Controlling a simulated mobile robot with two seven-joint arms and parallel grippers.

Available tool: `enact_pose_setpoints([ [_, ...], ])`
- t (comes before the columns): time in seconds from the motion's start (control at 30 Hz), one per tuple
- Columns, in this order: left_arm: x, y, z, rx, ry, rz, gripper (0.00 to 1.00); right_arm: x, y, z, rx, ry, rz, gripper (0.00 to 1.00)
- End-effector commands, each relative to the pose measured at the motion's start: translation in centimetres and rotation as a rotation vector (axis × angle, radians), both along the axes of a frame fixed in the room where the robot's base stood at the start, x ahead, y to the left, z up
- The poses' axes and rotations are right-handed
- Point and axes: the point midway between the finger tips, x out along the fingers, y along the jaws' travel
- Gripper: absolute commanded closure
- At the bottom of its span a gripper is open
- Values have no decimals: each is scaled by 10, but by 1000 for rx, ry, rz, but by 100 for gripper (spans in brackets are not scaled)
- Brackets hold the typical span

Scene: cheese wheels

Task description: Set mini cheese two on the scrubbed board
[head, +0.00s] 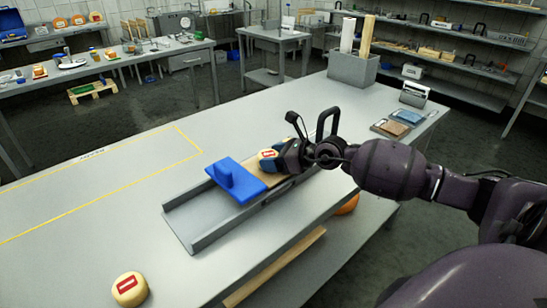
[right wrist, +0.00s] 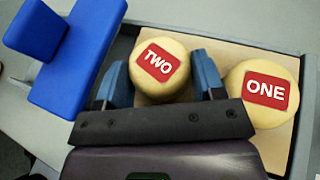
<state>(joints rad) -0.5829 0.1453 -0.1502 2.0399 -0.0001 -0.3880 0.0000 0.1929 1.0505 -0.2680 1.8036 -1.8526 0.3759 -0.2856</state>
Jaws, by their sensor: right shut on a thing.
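Mini cheese two (right wrist: 160,65), a pale yellow wheel with a red TWO label, sits between the fingers of my right gripper (right wrist: 164,82), which is shut on it. It is over the pale wooden board (right wrist: 228,55); whether it touches the board I cannot tell. Mini cheese one (right wrist: 265,92) is on the board just right of the gripper. In the head view my right gripper (head: 291,157) is at the board (head: 272,181), with a labelled cheese (head: 267,160), apparently two, at its tip; cheese one is hidden there. My left gripper is not in view.
The board lies in a grey metal channel (head: 198,217), beside a blue block with an upright grip (head: 236,182). Another red-labelled cheese (head: 130,289) stands at the table's front left. A grey bin with rolls (head: 352,68) stands at the back. The yellow-outlined left area is clear.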

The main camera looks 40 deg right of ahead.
Motion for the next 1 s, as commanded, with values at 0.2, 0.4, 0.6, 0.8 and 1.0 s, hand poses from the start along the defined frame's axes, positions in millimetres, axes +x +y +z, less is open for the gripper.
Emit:
enact_pose_setpoints([
  [0.2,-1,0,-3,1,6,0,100,0,0,-3,0,0,0,27],
  [0.4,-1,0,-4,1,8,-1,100,0,0,-3,0,1,0,27],
  [0.6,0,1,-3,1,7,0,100,-3,-2,2,0,1,0,27],
  [0.8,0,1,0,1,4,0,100,-25,-14,12,-2,2,-1,27],
  [1.0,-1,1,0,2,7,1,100,-51,-27,24,-1,3,0,27],
])
